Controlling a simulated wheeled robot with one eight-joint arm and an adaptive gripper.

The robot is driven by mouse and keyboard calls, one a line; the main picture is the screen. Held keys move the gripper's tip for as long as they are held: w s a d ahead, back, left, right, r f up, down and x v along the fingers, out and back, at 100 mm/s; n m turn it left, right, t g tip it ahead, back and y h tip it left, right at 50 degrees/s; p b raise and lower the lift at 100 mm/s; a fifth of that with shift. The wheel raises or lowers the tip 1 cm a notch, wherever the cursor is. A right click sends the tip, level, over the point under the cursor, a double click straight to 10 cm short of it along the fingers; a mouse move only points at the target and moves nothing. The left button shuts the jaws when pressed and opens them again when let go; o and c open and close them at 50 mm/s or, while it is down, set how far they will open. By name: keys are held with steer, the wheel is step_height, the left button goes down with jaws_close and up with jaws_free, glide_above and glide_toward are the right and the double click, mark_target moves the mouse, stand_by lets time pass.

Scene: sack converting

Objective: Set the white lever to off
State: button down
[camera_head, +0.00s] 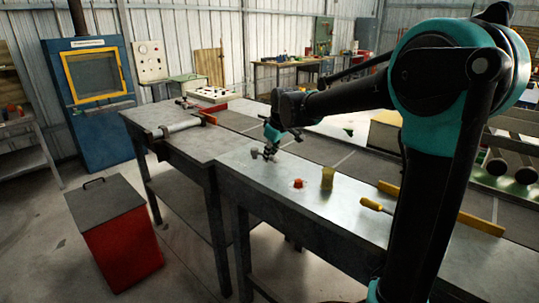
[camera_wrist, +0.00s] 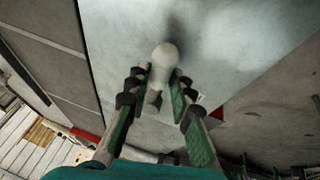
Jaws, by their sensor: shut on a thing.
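The white lever has a pale rounded knob (camera_wrist: 164,56) on a short stem in the wrist view, over a grey metal bench top. My gripper (camera_wrist: 160,80) has its two green-padded fingers on either side of the lever and is shut on it. In the head view my gripper (camera_head: 266,154) is low over the bench, and a small greyish knob (camera_head: 254,153) shows at its fingertips. The lever's base and any on or off marking cannot be made out.
On the bench (camera_head: 330,222) to the right are a red-orange piece (camera_head: 298,184), a yellowish cup-like block (camera_head: 327,178) and a yellow-handled tool (camera_head: 372,204). A long yellow bar (camera_head: 470,219) lies farther right. A red bin (camera_head: 115,240) stands on the floor at left.

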steer(key=w+n, duration=0.1)
steer(key=w+d+n+y, duration=0.1)
steer(key=shift+d+n+g, duration=0.1)
steer(key=shift+n+g, duration=0.3)
steer(key=n, duration=0.1)
steer(key=w+n+g, duration=0.1)
steer(key=w+n+y, duration=0.1)
steer(key=shift+w+d+n, duration=0.25)
steer(key=shift+n, duration=0.05)
steer(key=w+n+g, duration=0.1)
steer(key=w+n, duration=0.1)
steer(key=n, duration=0.1)
steer(key=shift+w+a+n+g+y, duration=0.15)
steer(key=shift+w+n+g+y, duration=0.15)
steer(key=shift+g, duration=0.1)
steer(key=shift+w+a+n+g, duration=0.2)
steer(key=shift+w+n+g, duration=0.25)
steer(key=shift+n, duration=0.4)
steer(key=shift+w+a+n+g, duration=0.25)
steer(key=shift+w+n, duration=0.25)
steer(key=shift+n, duration=0.35)
steer(key=c, duration=1.3)
jaws_free()
